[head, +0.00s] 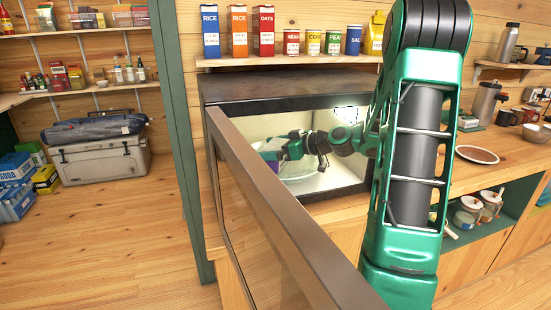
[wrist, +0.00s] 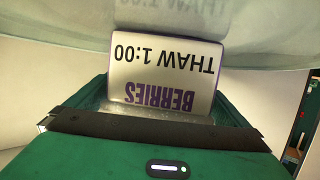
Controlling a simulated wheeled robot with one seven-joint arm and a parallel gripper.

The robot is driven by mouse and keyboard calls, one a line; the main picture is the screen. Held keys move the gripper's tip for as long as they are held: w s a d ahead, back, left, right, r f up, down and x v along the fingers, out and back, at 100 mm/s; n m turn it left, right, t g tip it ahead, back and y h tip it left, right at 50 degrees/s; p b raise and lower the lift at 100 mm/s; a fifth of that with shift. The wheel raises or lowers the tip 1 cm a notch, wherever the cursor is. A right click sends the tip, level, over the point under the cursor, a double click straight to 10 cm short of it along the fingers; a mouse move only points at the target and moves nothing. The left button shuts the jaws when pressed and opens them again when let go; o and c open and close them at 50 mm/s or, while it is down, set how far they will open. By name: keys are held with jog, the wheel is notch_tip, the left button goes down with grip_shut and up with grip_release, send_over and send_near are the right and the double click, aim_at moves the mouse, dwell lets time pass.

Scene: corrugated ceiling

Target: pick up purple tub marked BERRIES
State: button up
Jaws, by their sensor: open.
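The purple tub marked BERRIES (wrist: 166,70) fills the middle of the wrist view. Its pale label reads BERRIES and THAW 1:00, upside down, with purple edges showing. My gripper (head: 278,150) reaches into the open microwave (head: 290,85) from the right. Its green jaws are open, with one on each side of the tub in the wrist view. I cannot tell whether they touch it. In the head view only a small purple patch of the tub (head: 275,166) shows at the gripper. A glass plate (head: 300,172) lies in the microwave.
The microwave door (head: 285,215) stands open toward me, left of my arm. Boxes and tins, including a red tin (head: 291,42), stand on the shelf above. A counter with a plate (head: 477,155) and mugs is to the right. Open floor lies at the left.

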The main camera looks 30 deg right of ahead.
jog(key=c, duration=1.2)
jog(key=shift+s, duration=0.1)
